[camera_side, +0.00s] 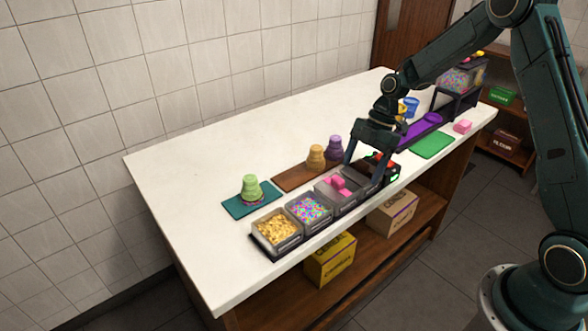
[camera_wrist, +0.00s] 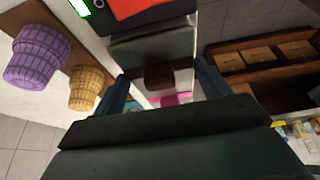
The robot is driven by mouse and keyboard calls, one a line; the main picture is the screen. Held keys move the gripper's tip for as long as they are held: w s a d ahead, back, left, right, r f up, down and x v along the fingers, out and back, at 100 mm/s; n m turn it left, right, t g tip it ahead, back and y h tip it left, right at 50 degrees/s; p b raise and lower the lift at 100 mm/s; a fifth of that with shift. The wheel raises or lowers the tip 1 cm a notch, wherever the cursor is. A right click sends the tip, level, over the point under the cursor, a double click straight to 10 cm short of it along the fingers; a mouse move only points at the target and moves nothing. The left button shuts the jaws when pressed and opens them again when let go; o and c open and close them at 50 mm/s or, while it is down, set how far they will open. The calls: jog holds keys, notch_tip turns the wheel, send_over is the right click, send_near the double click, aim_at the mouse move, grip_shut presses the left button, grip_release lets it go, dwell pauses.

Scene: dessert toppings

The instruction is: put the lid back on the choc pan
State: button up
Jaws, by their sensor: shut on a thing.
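My gripper (camera_side: 364,171) is over the far end of the row of topping pans, fingers pointing down. In the wrist view its two fingers (camera_wrist: 162,76) are shut on the grey lid (camera_wrist: 150,48), which lies between them. A small dark brown block shows at the lid's middle; I cannot tell whether it is a knob or chocolate. The choc pan is mostly hidden beneath the lid and fingers in both views. I cannot tell whether the lid touches its rim.
Pans of pink cubes (camera_side: 340,187), sprinkles (camera_side: 309,209) and golden flakes (camera_side: 276,229) stand in line beside it. A black device with a red top (camera_side: 384,166) stands close on the far side. Orange (camera_side: 316,157) and purple (camera_side: 334,149) cone stacks stand behind.

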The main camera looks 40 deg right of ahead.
jog(key=shift+f, duration=0.15)
dwell(0.7)
jog(key=o, duration=1)
jog(key=shift+o, duration=0.2)
jog(key=shift+r, duration=3.55)
grip_shut()
